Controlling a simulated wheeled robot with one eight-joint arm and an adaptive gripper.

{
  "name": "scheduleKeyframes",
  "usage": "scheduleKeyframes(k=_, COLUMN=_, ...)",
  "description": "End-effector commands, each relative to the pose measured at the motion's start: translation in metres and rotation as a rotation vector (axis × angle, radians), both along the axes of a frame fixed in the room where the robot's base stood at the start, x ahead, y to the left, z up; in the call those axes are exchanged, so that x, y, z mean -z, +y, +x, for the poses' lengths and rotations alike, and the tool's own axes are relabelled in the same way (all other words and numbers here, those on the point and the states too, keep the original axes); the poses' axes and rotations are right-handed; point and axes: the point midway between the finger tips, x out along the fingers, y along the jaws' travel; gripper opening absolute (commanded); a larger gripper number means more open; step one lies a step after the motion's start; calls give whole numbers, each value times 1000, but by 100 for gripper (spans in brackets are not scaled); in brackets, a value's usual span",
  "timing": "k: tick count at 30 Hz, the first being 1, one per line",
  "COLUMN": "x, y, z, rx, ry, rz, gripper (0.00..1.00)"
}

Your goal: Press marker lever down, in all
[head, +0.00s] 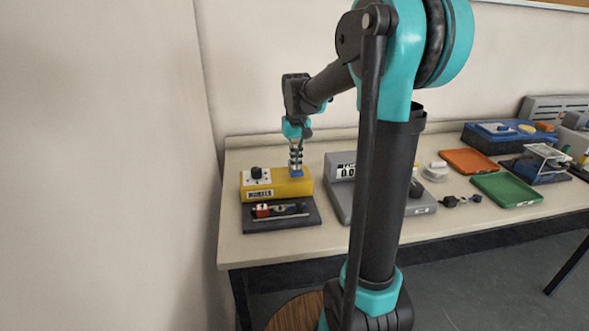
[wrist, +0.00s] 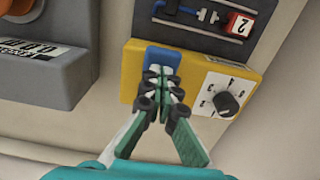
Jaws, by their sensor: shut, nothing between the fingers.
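The yellow box (head: 283,187) stands at the left of the table, with a white dial plate and black knob (head: 256,173) on its top. A blue lever (head: 296,174) is at its right end; it also shows in the wrist view (wrist: 164,57). My gripper (head: 296,167) points down at the blue lever, shut and empty. In the wrist view the closed fingertips (wrist: 161,78) overlap the near end of the lever. I cannot tell whether they touch it or how far down it is.
A dark tray (head: 287,221) with a red block numbered 2 (wrist: 238,24) lies in front of the yellow box. A grey device with a display (head: 338,188) stands close to its right. Orange (head: 470,154) and green (head: 500,196) trays lie farther right. A wall rises at the left.

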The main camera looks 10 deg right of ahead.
Motion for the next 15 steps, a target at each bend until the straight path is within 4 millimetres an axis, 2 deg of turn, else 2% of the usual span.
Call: scheduleKeyframes(k=15, x=-42, y=0, z=0, rx=0, ry=0, rz=0, gripper=0)
